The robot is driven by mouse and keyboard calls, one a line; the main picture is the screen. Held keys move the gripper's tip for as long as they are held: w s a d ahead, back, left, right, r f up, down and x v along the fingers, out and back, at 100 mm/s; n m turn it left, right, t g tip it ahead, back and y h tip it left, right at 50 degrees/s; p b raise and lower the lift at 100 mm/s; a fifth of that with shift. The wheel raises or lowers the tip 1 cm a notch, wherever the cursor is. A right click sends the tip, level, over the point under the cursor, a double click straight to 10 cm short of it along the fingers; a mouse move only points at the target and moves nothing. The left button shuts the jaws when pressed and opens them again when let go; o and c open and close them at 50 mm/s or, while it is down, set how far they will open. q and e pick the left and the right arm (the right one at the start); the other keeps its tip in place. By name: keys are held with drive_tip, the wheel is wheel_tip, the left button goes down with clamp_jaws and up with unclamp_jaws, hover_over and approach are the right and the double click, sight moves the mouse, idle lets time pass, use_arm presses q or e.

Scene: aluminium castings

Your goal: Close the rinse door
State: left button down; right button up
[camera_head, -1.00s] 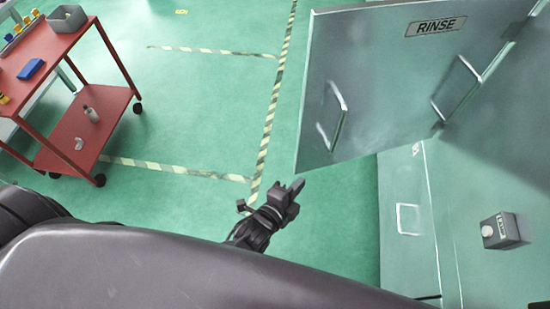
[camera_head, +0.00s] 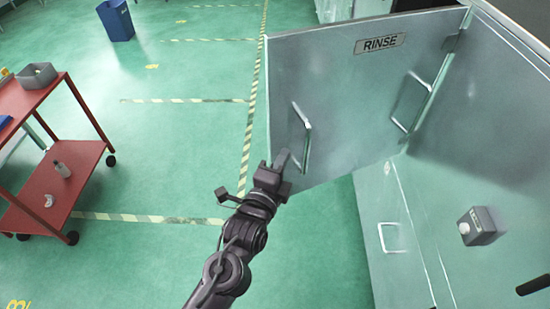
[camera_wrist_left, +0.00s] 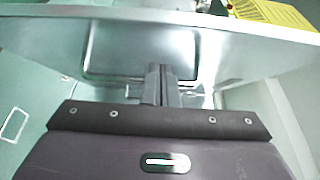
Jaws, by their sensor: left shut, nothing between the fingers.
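The rinse door (camera_head: 345,100) is a grey metal panel with a RINSE label (camera_head: 380,44). It stands open, swung out to the left from its hinge side at the right. A bar handle (camera_head: 303,135) is near its left edge and a second handle (camera_head: 410,102) is near the hinge side. My left gripper (camera_head: 281,160) is shut and empty at the door's lower left corner, close to the left handle. In the left wrist view the shut fingers (camera_wrist_left: 160,82) point at the door face (camera_wrist_left: 225,62), in front of a handle. I cannot tell whether they touch it. My right gripper is not in view.
A grey machine cabinet (camera_head: 480,130) with a button box (camera_head: 482,226) stands at the right. A red cart (camera_head: 75,165) with a grey bin (camera_head: 37,75) is at the left. A blue bin (camera_head: 116,20) is at the back. The green floor between cart and door is clear.

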sight(281, 139)
use_arm(q)
drive_tip(key=shift+w+a+b, duration=0.25)
drive_tip(key=shift+w+a, duration=0.2)
drive_tip(key=shift+w, duration=0.25)
drive_tip(key=shift+w+a+b, duration=0.2)
drive_tip(key=shift+w+a, duration=0.25)
drive_tip(key=shift+w, duration=0.25)
